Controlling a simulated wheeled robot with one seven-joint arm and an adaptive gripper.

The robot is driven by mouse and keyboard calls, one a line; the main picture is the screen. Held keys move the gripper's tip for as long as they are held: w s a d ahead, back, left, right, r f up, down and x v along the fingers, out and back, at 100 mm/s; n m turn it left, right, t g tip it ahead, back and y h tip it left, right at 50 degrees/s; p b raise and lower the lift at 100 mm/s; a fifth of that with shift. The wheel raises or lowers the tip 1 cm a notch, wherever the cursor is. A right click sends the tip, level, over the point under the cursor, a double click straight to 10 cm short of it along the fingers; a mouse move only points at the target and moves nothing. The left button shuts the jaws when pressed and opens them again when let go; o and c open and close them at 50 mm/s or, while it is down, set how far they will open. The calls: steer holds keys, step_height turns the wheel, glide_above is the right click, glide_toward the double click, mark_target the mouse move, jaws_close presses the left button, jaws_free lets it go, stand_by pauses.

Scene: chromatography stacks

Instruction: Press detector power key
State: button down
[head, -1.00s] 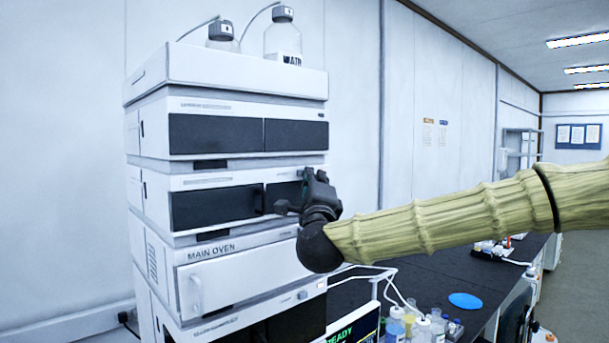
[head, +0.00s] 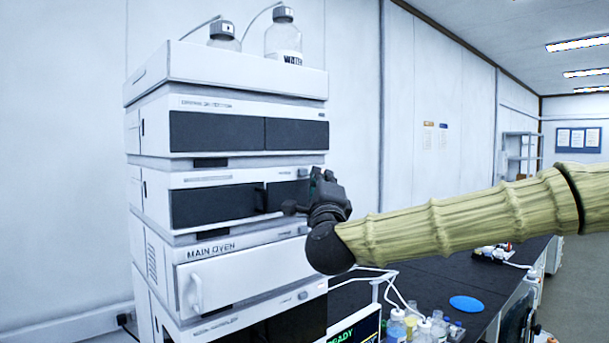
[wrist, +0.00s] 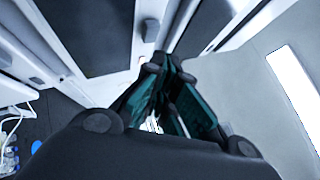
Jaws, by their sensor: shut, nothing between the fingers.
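The white instrument stack (head: 225,85) stands left of centre in the head view. Its upper dark-fronted module (head: 228,104) carries a small label that looks like a detector name, too blurred to read surely. A small key (head: 322,115) sits at its upper right. The dark-fronted module below has a similar key (head: 302,172). My gripper (head: 318,178) is in front of that lower module's right end, close to this key. In the wrist view my gripper (wrist: 158,64) is shut and empty, its tips pointing toward a small grey key (wrist: 150,30) on a white strip. Contact cannot be told.
The main oven (head: 245,275) has a protruding handle (head: 196,292) below. Two bottles (head: 283,38) stand on top. Cables, small bottles (head: 420,325), a blue disc (head: 466,303) and a screen (head: 355,330) occupy the dark bench.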

steer(key=s+d+b, duration=0.2)
steer(key=s+d, duration=0.2)
steer(key=shift+b, duration=0.35)
stand_by(1.3)
